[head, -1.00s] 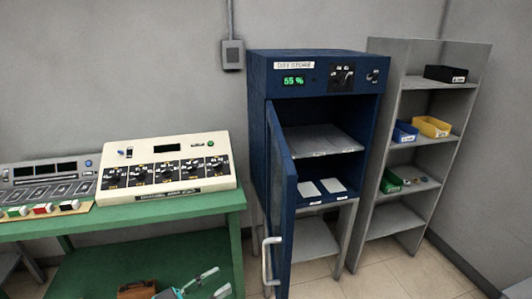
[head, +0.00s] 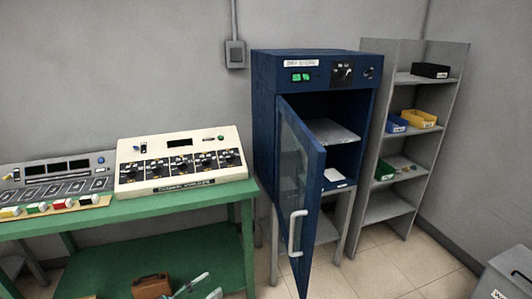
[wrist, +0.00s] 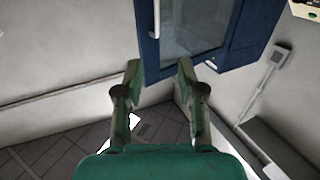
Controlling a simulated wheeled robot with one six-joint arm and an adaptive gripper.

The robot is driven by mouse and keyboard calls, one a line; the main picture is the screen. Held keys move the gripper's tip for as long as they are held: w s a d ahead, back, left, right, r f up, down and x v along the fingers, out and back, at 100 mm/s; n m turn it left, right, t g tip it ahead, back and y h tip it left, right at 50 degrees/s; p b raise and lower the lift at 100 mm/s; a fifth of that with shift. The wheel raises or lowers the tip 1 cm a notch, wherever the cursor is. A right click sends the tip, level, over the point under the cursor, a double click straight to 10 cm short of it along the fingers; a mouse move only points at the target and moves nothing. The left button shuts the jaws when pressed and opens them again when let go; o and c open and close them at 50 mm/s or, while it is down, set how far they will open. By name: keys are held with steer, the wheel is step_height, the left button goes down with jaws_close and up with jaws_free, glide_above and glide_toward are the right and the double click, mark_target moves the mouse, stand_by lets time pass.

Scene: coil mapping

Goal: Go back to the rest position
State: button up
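My gripper (head: 196,287) shows at the bottom edge of the head view, in front of the green bench. In the wrist view my gripper (wrist: 158,78) has its two fingers spread apart with nothing between them. The blue dry-store cabinet (head: 312,70) stands at centre right in the head view. Its glass door (head: 302,180) is partly open, and its white handle (head: 296,232) faces forward. The door (wrist: 195,25) shows beyond my fingertips in the wrist view. A white item (head: 333,175) lies on the cabinet's lower shelf, partly behind the door.
The green bench (head: 120,208) carries a cream control box (head: 180,163) and a grey panel (head: 62,170). A brown case (head: 151,285) sits low beneath it. A grey shelf (head: 388,212) with small bins stands right of the cabinet. A grey bin (head: 510,270) is at lower right. Tiled floor lies between.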

steer(key=w+d+f+n+t+y, duration=0.1)
steer(key=d+f+n+y, duration=0.6)
steer(key=d+f, duration=0.9)
steer(key=s+d+f+n+g+y, duration=0.1)
steer(key=s+d+f+n+y, duration=0.35)
steer(key=s+d+f, duration=0.6)
steer(key=s+d+y, duration=0.2)
steer(key=s+y, duration=0.1)
steer(key=s, duration=1.3)
steer(key=s+d+r+m+t+h, duration=0.1)
steer(key=s+d+r+m+t, duration=0.1)
steer(key=s+r, duration=0.9)
step_height(320, 180, up, 4)
steer(key=shift+s+d+r+t, duration=0.1)
steer(key=shift+s+d+t, duration=0.25)
steer(key=shift+d, duration=0.2)
